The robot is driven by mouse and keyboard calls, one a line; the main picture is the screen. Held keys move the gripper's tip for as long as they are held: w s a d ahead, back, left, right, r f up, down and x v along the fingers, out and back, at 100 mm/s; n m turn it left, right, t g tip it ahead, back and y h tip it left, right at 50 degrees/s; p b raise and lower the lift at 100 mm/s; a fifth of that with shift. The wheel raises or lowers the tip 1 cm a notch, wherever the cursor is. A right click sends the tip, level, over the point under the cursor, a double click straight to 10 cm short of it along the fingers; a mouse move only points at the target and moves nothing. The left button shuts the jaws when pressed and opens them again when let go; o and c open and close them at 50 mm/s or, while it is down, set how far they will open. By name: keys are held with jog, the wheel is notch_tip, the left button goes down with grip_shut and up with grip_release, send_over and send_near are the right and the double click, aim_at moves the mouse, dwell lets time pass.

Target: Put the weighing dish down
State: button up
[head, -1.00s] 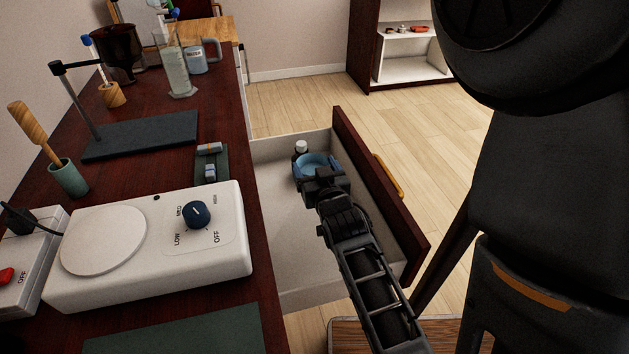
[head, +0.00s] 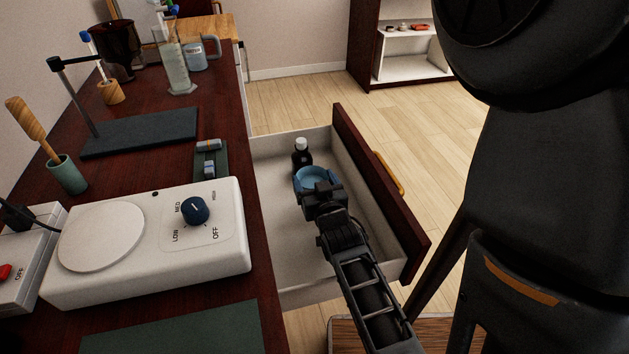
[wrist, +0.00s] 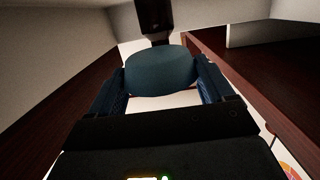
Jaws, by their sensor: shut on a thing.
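The weighing dish (head: 313,175) is a shallow, round blue dish. In the head view it is inside the open drawer (head: 279,226), toward the drawer's far end. My gripper (head: 319,188) is shut on the dish, with its fingers on both sides of it. In the wrist view the dish (wrist: 161,71) fills the space between the two fingers, and my gripper (wrist: 162,90) shows close behind it. I cannot tell whether the dish touches the drawer floor.
A dark bottle with a white cap (head: 301,157) stands in the drawer just beyond the dish. A white hotplate (head: 149,241) is on the dark red bench left of the drawer. The near part of the drawer floor is bare.

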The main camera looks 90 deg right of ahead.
jog(key=shift+f, duration=0.15)
jog(key=o, duration=0.9)
jog(key=shift+r+p, duration=0.65)
jog(key=shift+r, duration=0.2)
jog(key=f+b+v, duration=0.1)
jog(key=v, duration=0.6)
jog(key=shift+a+r, duration=0.2)
jog(key=shift+r, duration=0.1)
